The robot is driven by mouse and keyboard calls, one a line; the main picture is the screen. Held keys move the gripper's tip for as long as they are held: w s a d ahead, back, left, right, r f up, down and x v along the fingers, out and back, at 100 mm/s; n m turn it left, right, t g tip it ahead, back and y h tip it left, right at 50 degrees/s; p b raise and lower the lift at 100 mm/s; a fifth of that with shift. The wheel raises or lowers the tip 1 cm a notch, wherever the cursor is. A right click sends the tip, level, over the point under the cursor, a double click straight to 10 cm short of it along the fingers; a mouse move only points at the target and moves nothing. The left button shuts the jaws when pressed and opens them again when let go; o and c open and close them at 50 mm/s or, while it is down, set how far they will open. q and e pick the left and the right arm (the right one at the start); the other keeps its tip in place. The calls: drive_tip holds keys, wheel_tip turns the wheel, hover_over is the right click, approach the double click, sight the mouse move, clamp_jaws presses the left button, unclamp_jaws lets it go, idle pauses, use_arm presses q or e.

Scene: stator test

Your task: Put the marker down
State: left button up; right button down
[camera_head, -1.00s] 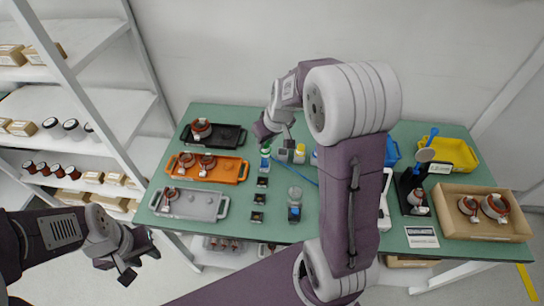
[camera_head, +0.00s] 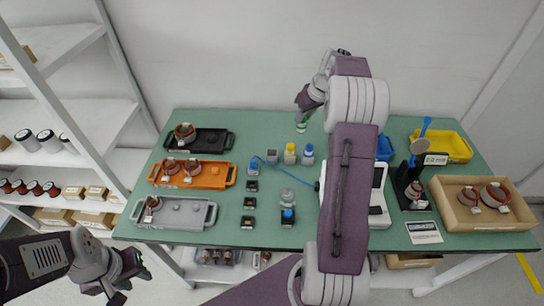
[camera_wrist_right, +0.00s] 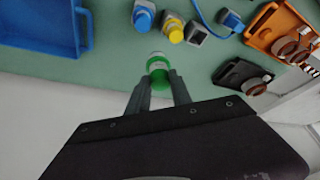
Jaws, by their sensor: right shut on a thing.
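The marker looks like a small bottle with a green cap and a pale label. My right gripper (camera_wrist_right: 158,88) is shut on the marker (camera_wrist_right: 159,66), seen in the right wrist view. In the head view the marker (camera_head: 301,125) hangs below the right gripper (camera_head: 303,108) near the table's back edge, behind the row of small bottles. I cannot tell whether it touches the green table (camera_head: 230,122). My left gripper (camera_head: 122,284) is at the lower left, off the table's front edge, with nothing seen in it; its jaw state is unclear.
A yellow bottle (camera_head: 290,155), a blue bottle (camera_head: 308,155) and a grey block (camera_head: 272,156) stand in front of the marker. A blue bin (camera_head: 384,148) is to its right. Black (camera_head: 217,145), orange (camera_head: 212,176) and grey (camera_head: 180,213) trays lie left. The back strip is clear.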

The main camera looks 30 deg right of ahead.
drive_tip(key=shift+w+a+f, duration=0.5)
drive_tip(key=shift+a+f, duration=1.2)
drive_tip(key=shift+f, duration=0.05)
drive_tip(key=shift+w+a+f, duration=0.55)
drive_tip(key=shift+a+f, duration=1.1)
drive_tip(key=shift+f, duration=0.1)
drive_tip(key=shift+w+a+f, duration=0.5)
drive_tip(key=shift+a+f, duration=1.2)
drive_tip(key=shift+f, duration=0.05)
drive_tip(key=shift+s+f+b, duration=0.1)
drive_tip(key=shift+f+b, duration=0.25)
drive_tip(key=c, duration=1.1)
unclamp_jaws()
drive_tip(key=shift+c, duration=0.2)
drive_tip(key=shift+r+p, duration=0.3)
drive_tip(key=v, duration=1.2)
